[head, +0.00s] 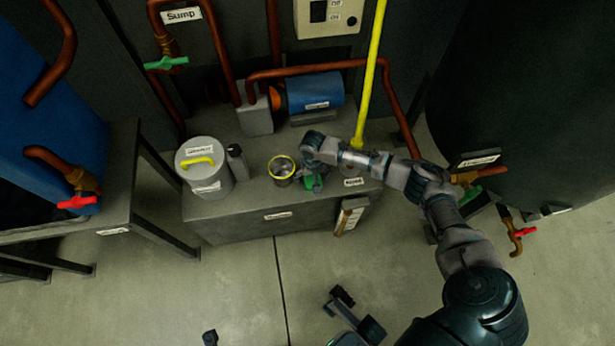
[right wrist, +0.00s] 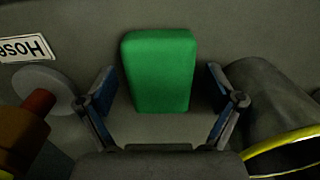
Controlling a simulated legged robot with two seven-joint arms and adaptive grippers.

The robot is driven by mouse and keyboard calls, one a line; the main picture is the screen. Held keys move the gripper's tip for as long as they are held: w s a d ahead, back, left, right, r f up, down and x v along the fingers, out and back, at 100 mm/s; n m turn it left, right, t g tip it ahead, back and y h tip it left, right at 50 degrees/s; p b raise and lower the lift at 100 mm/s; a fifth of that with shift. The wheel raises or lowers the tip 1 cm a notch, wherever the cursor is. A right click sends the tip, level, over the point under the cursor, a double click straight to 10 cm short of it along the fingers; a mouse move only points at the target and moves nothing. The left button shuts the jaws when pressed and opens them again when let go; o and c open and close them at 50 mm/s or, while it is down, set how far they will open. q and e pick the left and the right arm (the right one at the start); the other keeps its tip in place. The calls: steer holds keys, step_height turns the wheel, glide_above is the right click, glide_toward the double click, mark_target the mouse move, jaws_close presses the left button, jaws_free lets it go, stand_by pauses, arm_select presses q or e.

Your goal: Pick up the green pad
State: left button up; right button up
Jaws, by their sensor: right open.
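The green pad (head: 309,183) is on the grey bench top, mostly hidden under my right gripper in the head view. In the right wrist view the green pad (right wrist: 158,70) is a plain green block with rounded edges. My right gripper (head: 314,178) is over it, near the bench's front edge. In the right wrist view the right gripper (right wrist: 160,78) is open, with one finger on each side of the pad and a visible gap on both sides.
A yellow-rimmed container (head: 282,168) stands just left of the gripper. Further left are a dark bottle (head: 236,160) and a grey canister (head: 204,172) with a yellow handle. A yellow pole (head: 369,80) rises behind my right arm. A blue motor (head: 314,92) is behind.

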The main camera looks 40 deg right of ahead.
steer(key=shift+r, duration=0.25)
steer(key=shift+c, duration=0.3)
steer(key=c, duration=1.2)
